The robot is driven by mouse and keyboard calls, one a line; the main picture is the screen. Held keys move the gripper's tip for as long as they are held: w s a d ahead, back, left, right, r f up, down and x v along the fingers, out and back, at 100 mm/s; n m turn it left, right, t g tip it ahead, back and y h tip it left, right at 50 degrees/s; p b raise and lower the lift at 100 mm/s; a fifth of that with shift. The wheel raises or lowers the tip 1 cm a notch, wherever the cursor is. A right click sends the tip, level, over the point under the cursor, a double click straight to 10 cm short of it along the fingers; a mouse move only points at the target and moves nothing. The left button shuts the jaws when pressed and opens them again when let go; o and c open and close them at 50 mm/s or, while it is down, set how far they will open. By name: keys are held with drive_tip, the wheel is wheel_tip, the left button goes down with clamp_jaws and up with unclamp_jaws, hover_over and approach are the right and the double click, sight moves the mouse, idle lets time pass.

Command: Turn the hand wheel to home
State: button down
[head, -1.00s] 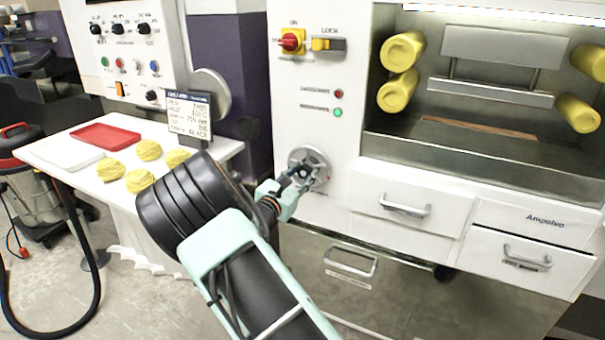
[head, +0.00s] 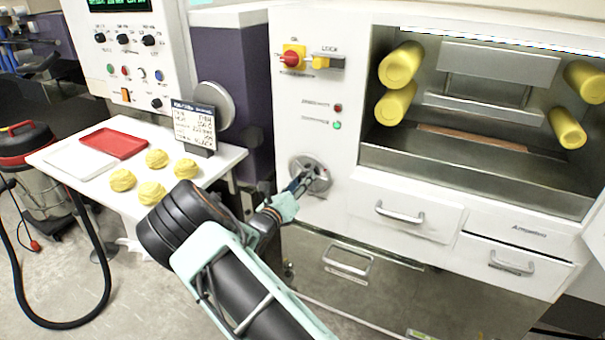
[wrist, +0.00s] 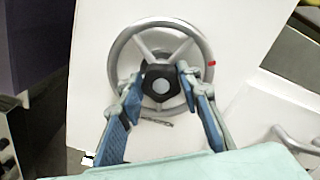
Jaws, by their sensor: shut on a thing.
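The hand wheel (head: 322,176) is a grey metal ring on the white front panel of the machine, left of the drawers. In the wrist view the wheel (wrist: 199,49) faces me, with spokes and a black hub (wrist: 160,69) that has a pale round centre. A red mark (wrist: 212,63) shows at the right edge of its rim; I cannot tell if it is on the rim or the panel. My gripper (head: 303,182) is at the wheel. Its two blue-padded fingers (wrist: 160,88) are shut on the hub from left and right. The fingers hide part of the wheel's lower rim.
A side table (head: 72,185) with yellow lumps stands left of my arm.

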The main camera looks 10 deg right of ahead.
drive_tip(key=n+p, duration=0.2)
drive_tip(key=n, duration=0.3)
drive_tip(key=n+p, duration=0.3)
drive_tip(key=n, duration=0.3)
drive_tip(key=shift+a+f, duration=0.1)
drive_tip(key=shift+f, duration=0.1)
idle(0.4)
drive_tip(key=c, duration=1.4)
unclamp_jaws()
drive_tip(key=v, duration=1.2)
